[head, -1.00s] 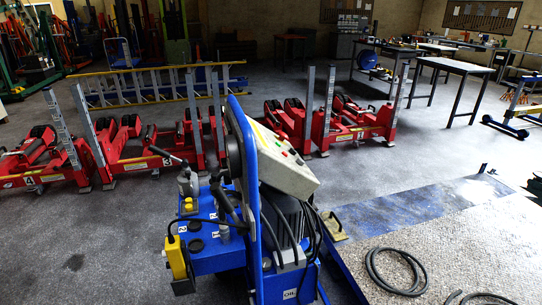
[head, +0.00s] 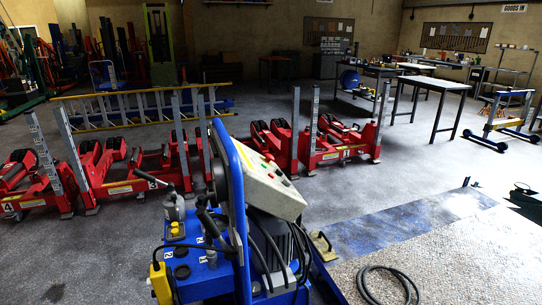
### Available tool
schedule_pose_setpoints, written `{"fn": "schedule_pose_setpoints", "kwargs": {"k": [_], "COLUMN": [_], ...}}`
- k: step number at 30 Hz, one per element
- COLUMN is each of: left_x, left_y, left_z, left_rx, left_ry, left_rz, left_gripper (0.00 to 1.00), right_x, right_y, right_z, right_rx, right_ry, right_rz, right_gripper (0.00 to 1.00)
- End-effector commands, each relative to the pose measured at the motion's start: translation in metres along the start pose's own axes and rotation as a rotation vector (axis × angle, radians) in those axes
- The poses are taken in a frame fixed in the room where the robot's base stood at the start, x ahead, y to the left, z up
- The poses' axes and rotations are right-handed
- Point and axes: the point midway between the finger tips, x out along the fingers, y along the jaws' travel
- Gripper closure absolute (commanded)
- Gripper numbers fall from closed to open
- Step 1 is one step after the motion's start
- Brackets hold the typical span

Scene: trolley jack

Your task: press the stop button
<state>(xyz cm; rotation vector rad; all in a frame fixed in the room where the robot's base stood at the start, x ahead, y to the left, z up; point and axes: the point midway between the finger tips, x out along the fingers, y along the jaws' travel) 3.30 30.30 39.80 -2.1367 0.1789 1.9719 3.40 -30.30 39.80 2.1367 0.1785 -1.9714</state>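A blue wheeled power unit (head: 203,262) stands in the front middle of the head view. A sloped, light grey control box (head: 268,190) is fixed to its upright blue frame (head: 233,190). Small buttons show on the box's upper face, among them a red button (head: 283,177) near its right side. Any label on it is too small to read, so I cannot tell for certain that it is the stop button. Neither of my grippers shows in the head view.
Red trolley jacks (head: 345,150) with upright posts stand in a row behind the unit. A yellow ladder (head: 140,107) lies behind them. Black hose (head: 368,292) lies on the speckled floor plate (head: 440,265) at front right.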

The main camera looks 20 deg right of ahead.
Motion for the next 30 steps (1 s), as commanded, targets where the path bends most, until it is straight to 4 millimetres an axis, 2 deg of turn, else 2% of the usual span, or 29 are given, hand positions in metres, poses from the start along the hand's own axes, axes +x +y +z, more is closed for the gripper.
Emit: {"fn": "schedule_pose_setpoints", "kwargs": {"k": [1, 7, 30], "left_x": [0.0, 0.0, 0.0], "left_y": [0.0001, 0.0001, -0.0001], "left_z": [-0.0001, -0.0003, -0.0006], "left_rx": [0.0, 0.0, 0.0], "left_ry": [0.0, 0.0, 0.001], "left_rz": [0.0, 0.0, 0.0], "left_gripper": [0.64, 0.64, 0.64], "right_x": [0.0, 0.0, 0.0], "right_y": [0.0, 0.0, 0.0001], "right_z": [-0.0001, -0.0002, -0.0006], "right_rx": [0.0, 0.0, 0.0], "right_ry": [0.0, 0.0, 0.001], "right_rz": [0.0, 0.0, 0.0], "right_gripper": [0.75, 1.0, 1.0]}}
